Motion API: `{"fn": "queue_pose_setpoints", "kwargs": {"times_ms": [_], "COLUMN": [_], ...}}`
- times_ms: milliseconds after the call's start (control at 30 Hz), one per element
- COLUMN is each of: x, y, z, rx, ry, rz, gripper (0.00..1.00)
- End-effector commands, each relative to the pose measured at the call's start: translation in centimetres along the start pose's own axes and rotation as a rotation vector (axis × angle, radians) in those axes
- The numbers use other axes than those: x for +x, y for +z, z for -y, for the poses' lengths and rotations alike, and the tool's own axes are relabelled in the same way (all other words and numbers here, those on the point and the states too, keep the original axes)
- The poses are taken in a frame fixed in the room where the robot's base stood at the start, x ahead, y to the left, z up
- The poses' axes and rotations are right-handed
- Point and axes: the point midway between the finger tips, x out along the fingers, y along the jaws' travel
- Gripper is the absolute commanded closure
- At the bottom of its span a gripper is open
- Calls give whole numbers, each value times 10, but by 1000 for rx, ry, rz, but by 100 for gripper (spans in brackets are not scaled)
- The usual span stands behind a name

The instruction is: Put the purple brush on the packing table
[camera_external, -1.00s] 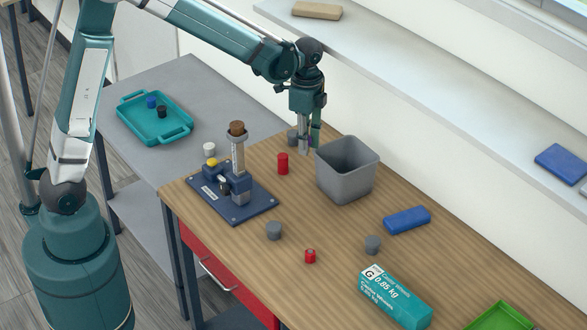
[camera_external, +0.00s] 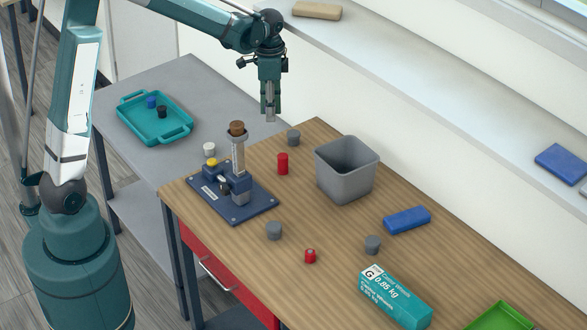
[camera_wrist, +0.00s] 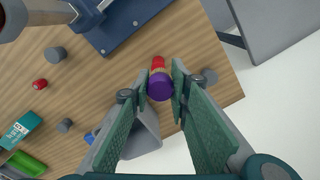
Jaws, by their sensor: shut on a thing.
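My gripper (camera_external: 270,117) is raised at the back, near the gap between the wooden table (camera_external: 330,270) and the grey side table (camera_external: 190,75). In the wrist view my gripper (camera_wrist: 160,84) is shut on the purple brush (camera_wrist: 160,88), which shows as a short purple round piece between the fingertips. I cannot make out the brush in the outside view. The frames do not show which table is the packing table.
The wooden table holds a grey bin (camera_external: 347,190), a blue fixture with a post (camera_external: 236,190), a red cylinder (camera_external: 283,164), grey pieces, a blue block (camera_external: 407,220) and a teal box (camera_external: 395,297).

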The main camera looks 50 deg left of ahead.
Motion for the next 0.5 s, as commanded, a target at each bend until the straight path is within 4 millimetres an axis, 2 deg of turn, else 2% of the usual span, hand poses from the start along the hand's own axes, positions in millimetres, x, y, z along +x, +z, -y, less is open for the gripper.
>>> {"fn": "queue_pose_setpoints", "kwargs": {"times_ms": [333, 500], "x": [-6, 8], "y": [56, 81], "z": [53, 86], "rx": [-173, -224], "ry": [0, 0], "rz": [0, 0], "gripper": [91, 91]}}
